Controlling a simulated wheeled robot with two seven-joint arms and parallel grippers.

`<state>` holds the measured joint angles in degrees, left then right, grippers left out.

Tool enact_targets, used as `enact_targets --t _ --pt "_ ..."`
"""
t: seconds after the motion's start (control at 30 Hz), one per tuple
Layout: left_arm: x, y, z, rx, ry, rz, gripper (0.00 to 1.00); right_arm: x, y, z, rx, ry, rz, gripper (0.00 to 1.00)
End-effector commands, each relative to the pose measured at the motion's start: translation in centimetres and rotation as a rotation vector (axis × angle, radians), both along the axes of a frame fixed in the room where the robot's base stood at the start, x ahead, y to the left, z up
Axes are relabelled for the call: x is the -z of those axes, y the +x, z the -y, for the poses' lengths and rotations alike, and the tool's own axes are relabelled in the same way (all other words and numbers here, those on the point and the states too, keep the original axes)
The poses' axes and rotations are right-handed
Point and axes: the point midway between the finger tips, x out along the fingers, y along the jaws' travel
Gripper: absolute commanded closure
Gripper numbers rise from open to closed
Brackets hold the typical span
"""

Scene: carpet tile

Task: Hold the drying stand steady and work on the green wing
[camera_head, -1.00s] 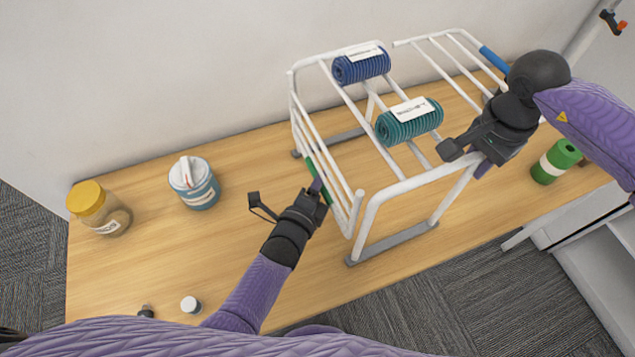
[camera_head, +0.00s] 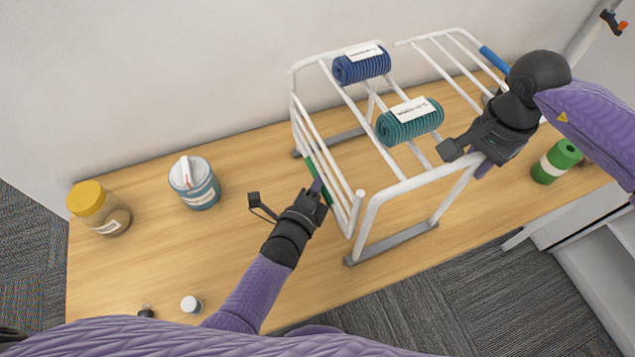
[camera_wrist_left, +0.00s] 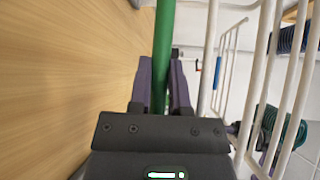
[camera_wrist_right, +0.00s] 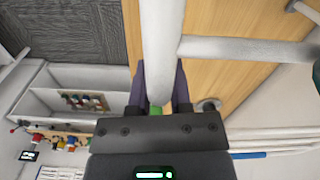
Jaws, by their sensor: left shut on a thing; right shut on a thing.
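The white drying stand (camera_head: 403,187) stands on the wooden table. Its left wing has a green grip section (camera_head: 312,168) and slopes down beside the stand's left side. My left gripper (camera_head: 318,188) is shut on that green section; the green bar (camera_wrist_left: 164,40) runs between its fingers in the left wrist view. My right gripper (camera_head: 478,160) is shut on a white tube of the stand's frame at the near right corner; the tube (camera_wrist_right: 161,40) fills its jaws in the right wrist view. The other wing, with a blue section (camera_head: 494,58), extends to the right.
A blue roll (camera_head: 361,66) and a teal roll (camera_head: 409,122) lie on the stand's top bars. A yellow-lidded jar (camera_head: 98,209), a blue-and-white tub (camera_head: 195,183) and a small white-capped item (camera_head: 190,304) stand left. A green canister (camera_head: 557,160) stands right. The table's left middle is clear.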

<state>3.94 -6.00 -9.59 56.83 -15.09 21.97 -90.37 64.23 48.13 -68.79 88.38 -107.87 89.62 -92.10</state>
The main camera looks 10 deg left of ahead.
Motion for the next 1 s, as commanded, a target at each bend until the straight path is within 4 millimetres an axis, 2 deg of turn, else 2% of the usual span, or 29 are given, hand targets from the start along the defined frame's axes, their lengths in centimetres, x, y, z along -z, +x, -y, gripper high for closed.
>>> enact_targets --t 0.67,0.83,1.0 --pt "-0.1 -0.1 -0.1 0.003 0.012 -0.003 1.00 0.0 0.0 0.0 -0.001 0.001 0.002 1.00" --pt "-0.2 -0.6 -1.1 0.005 0.068 -0.032 1.00 0.0 0.0 0.0 -0.002 0.001 0.002 1.00" --pt "-0.7 -1.5 -2.9 0.005 0.177 -0.087 1.00 0.0 0.0 0.0 -0.001 0.001 0.001 1.00"
